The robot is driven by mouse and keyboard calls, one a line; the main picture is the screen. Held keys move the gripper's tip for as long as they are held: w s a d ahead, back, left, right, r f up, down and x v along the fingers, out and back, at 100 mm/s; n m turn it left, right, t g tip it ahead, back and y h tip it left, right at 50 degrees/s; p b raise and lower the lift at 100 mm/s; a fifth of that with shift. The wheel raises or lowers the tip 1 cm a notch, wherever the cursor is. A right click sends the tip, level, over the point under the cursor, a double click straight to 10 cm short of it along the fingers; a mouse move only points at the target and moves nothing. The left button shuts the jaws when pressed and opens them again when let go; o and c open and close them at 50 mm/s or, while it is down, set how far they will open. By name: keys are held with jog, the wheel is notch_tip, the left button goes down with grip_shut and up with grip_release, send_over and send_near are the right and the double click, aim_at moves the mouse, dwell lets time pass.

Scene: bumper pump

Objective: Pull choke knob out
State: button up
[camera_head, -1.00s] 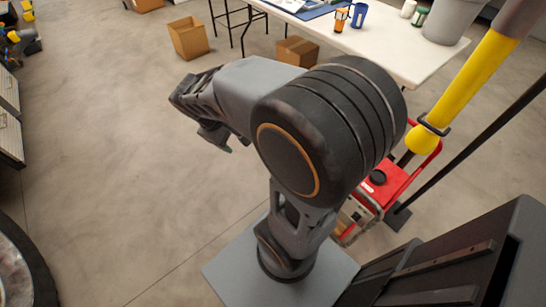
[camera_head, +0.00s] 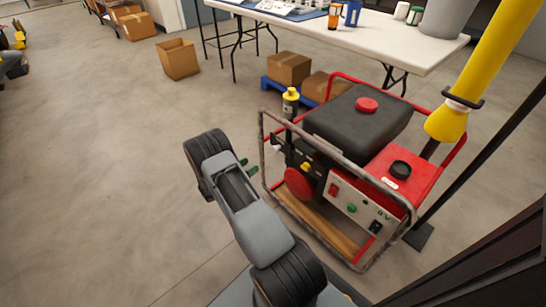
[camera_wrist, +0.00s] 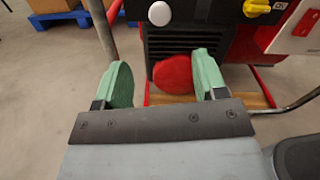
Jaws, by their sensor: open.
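A red-framed machine with a black tank (camera_head: 365,120) stands on the floor at right. In the wrist view its dark grille side carries a round white knob (camera_wrist: 159,13), a yellow knob (camera_wrist: 257,7) and a red disc (camera_wrist: 172,74). No label shows which is the choke knob. In the head view the yellow knob (camera_head: 306,167) and red disc (camera_head: 299,184) sit on the near side. My gripper (camera_wrist: 163,76) is open and empty, its green fingers wide apart. The red disc shows between them and the white knob above. In the head view my gripper (camera_head: 250,165) is just left of the machine's frame.
Metal tube frame bars (camera_head: 265,150) surround the machine. A thick yellow pipe (camera_head: 490,50) stands at its right. A white table (camera_head: 390,45) is behind, with cardboard boxes (camera_head: 288,68) on a blue pallet nearby.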

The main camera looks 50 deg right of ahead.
aim_at(274, 150)
jog(key=d+b, duration=0.1)
jog(key=d, duration=0.3)
jog(key=d+b, duration=0.1)
jog(key=d, duration=0.4)
jog(key=s+d+b, duration=0.1)
jog(key=d, duration=0.3)
jog(key=shift+d+f+b, duration=0.2)
jog(key=shift+b, duration=0.15)
jog(key=shift+c, duration=0.5)
grip_shut()
